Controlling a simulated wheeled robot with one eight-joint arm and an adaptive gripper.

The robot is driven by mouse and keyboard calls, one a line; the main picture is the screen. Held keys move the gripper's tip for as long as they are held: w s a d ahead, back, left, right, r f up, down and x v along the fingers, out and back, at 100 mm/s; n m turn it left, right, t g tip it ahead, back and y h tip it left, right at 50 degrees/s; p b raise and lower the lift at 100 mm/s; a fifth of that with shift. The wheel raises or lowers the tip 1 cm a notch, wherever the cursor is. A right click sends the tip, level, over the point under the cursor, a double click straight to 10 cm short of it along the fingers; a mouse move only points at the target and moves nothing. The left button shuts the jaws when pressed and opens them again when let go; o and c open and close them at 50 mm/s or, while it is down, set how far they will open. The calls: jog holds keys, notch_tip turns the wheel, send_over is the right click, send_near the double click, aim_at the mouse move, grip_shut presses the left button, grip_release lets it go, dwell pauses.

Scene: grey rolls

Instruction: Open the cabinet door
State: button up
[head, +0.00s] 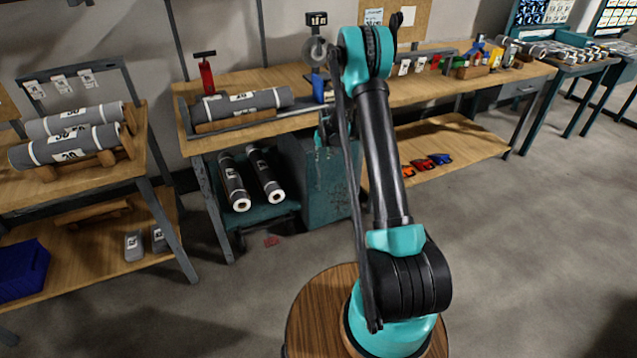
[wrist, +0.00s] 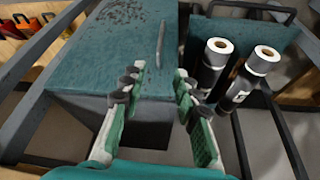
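A teal, scuffed cabinet (head: 333,190) stands under the workbench in the head view, partly hidden behind my arm. In the wrist view its teal face, the door (wrist: 105,45), fills the upper left. A thin upright bar handle (wrist: 160,42) sits near that face's right edge. I see no clear gap at the door's edge. My gripper (wrist: 158,76) is open and empty in the wrist view. Its two fingers are spread and their tips point toward the handle, which shows beyond the space between them. Contact with the handle is not visible. In the head view my arm mostly hides the gripper.
Two dark rolls (head: 249,180) with white ends lie on a low teal cart (head: 262,216) beside the cabinet. The wooden workbench (head: 430,90) is above it. Orange, red and blue pieces (head: 425,163) lie on the lower shelf at right. The floor (head: 530,230) at right is clear.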

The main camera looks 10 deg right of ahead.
jog(key=x, duration=1.7)
jog(key=shift+w+a+f, duration=0.1)
jog(key=shift+f, duration=0.15)
grip_shut()
